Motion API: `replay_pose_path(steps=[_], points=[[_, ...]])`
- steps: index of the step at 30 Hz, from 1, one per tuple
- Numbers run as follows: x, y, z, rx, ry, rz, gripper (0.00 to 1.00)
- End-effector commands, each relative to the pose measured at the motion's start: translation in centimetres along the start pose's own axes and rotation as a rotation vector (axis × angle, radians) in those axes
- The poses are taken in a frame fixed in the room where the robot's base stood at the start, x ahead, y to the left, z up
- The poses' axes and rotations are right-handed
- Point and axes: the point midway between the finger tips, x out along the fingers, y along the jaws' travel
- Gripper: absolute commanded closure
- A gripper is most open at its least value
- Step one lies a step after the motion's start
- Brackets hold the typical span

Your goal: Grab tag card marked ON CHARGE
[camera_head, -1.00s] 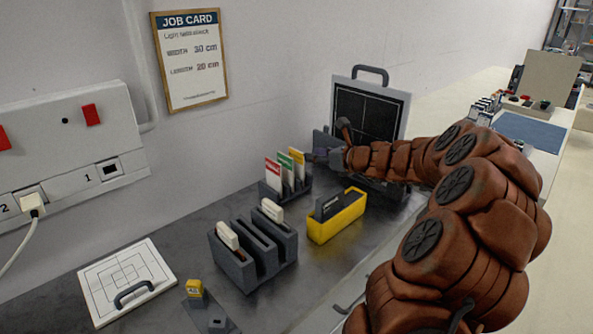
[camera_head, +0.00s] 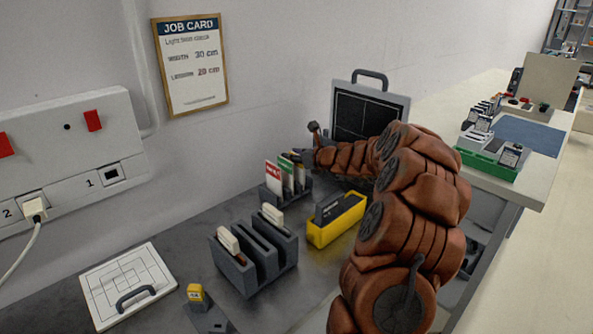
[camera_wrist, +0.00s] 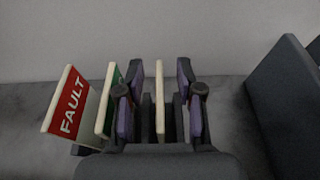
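The tag rack (camera_head: 270,193) stands against the wall and holds three cards. The red card (camera_head: 272,176) reads FAULT in the wrist view (camera_wrist: 72,108). A green card (camera_head: 286,168) stands beside it. The third card (camera_wrist: 160,100) is seen nearly edge-on in the wrist view, its lettering hidden; it showed yellow earlier. No ON CHARGE lettering is legible. My gripper (camera_wrist: 161,112) is open, with one finger on each side of the third card and a gap on both sides. The left finger sits between the green card and the third card.
A yellow bin (camera_head: 337,231) and a dark slotted holder (camera_head: 240,278) stand in front of the rack. A framed black panel (camera_head: 360,110) stands behind my arm. A white board with a handle (camera_head: 100,285) lies front left. The wall is close behind the rack.

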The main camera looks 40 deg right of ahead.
Motion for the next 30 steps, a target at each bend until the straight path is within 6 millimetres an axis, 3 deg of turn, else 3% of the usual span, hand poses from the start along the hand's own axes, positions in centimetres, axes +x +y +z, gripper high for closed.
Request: replay_pose_path(steps=[4, 12, 22, 30], points=[[0.97, 0.08, 0.02, 0.0, 0.0, 0.001, 0.64], [1.09, 0.06, 0.03, 0.0, 0.0, 0.0, 0.65], [1.07, 0.04, 0.02, 0.0, 0.0, 0.0, 0.99], [1.07, 0.03, 0.01, 0.0, 0.0, 0.0, 1.0]])
